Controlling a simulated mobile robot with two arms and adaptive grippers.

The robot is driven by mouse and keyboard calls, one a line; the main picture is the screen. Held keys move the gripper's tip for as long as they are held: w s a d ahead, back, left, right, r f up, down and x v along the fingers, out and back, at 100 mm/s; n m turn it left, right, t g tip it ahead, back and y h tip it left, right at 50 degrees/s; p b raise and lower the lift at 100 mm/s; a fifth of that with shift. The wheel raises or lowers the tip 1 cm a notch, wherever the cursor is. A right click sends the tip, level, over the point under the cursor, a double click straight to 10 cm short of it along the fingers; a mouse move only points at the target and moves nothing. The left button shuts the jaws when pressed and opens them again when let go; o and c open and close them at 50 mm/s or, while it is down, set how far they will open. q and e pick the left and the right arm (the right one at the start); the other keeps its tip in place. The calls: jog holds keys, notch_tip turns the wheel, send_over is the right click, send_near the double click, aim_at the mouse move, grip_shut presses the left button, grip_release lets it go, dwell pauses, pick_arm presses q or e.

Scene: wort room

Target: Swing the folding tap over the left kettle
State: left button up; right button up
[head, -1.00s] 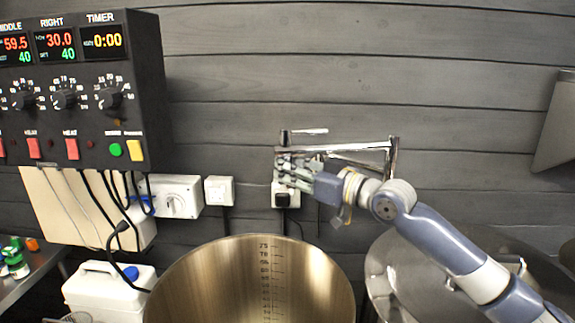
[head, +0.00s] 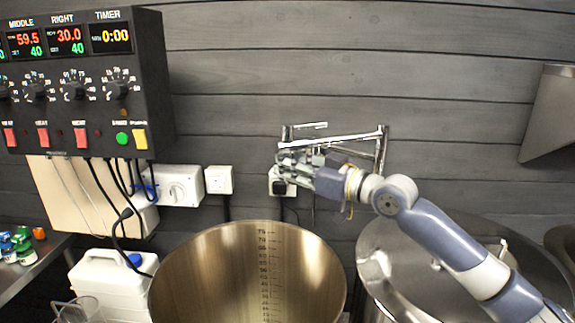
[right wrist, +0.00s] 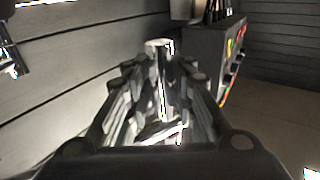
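The chrome folding tap (head: 345,137) is on the grey plank wall, its jointed pipes folded close together above the gap between the two kettles. My right gripper (head: 290,165) is at the tap's left end. In the right wrist view, its fingers (right wrist: 160,85) close in on both sides of a bright chrome tube (right wrist: 160,46) and seem to grip it. The open steel kettle (head: 200,265) with a level scale inside is the left one of the two in view; no pipe is over its middle. My left gripper is not in view.
A second steel kettle (head: 385,245) with a lid stands to the right, under my right arm. A control box (head: 85,85) hangs at the upper left. A white canister (head: 105,272) stands left of the open kettle.

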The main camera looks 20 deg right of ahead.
jog(key=shift+o, duration=0.8)
jog(key=shift+d, duration=0.1)
jog(key=shift+s, duration=0.1)
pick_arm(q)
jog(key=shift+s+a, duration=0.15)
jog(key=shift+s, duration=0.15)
pick_arm(e)
jog(key=v, duration=1.2)
jog(key=shift+f, duration=0.1)
